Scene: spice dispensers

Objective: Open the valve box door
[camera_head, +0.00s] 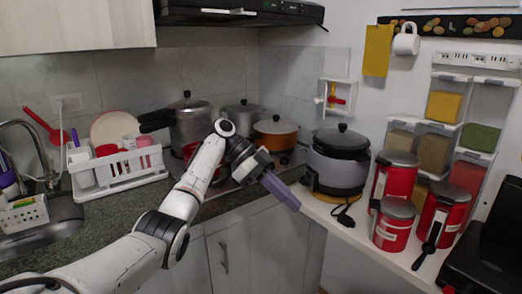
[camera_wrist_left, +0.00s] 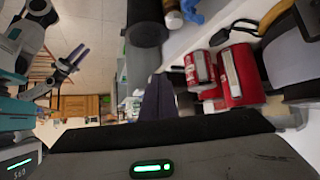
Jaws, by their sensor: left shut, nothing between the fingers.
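The valve box (camera_head: 336,96) is a small white frame on the back wall, right of the corner, with a red valve handle showing in it. I cannot tell its door apart from the frame at this size. My left gripper (camera_head: 281,191) is in front of the counter edge, well below and left of the valve box, apart from it. Its grey-purple fingers are shut and empty; they also show in the left wrist view (camera_wrist_left: 158,100). The valve box is not seen in the wrist view. What looks like my right gripper (camera_wrist_left: 72,60) shows small there.
A black and grey cooker (camera_head: 338,160) stands on the white counter below the valve box. Red canisters (camera_head: 395,225) stand to its right. Pots (camera_head: 275,132) are on the stove behind my left arm. A dish rack (camera_head: 118,168) is at left. The wall around the valve box is clear.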

